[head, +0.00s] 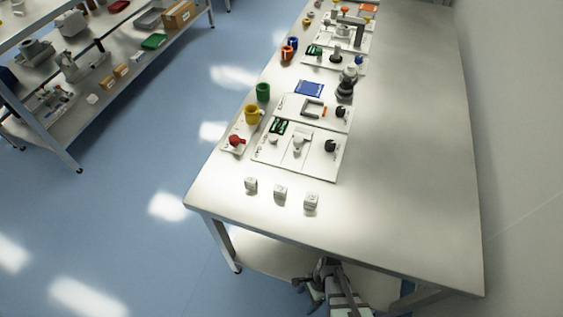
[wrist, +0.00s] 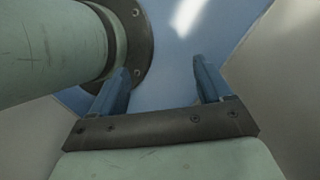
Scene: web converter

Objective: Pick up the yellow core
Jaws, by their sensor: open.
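The yellow core (head: 252,114) is a short hollow cylinder on the left side of the long white table, at the back end of a narrow white plate. A green core (head: 263,91) stands just behind it. My gripper (head: 312,290) is low at the bottom of the head view, by the table's near edge and well away from the yellow core. In the wrist view my gripper (wrist: 165,85) has its two blue fingers apart with nothing between them. The yellow core does not show in the wrist view.
A red knob (head: 236,141) sits on the narrow plate in front of the yellow core. White panels (head: 325,165) with parts lie to its right. Three small white blocks (head: 280,192) stand nearer. The table's right side (head: 420,170) is clear, beside a wall.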

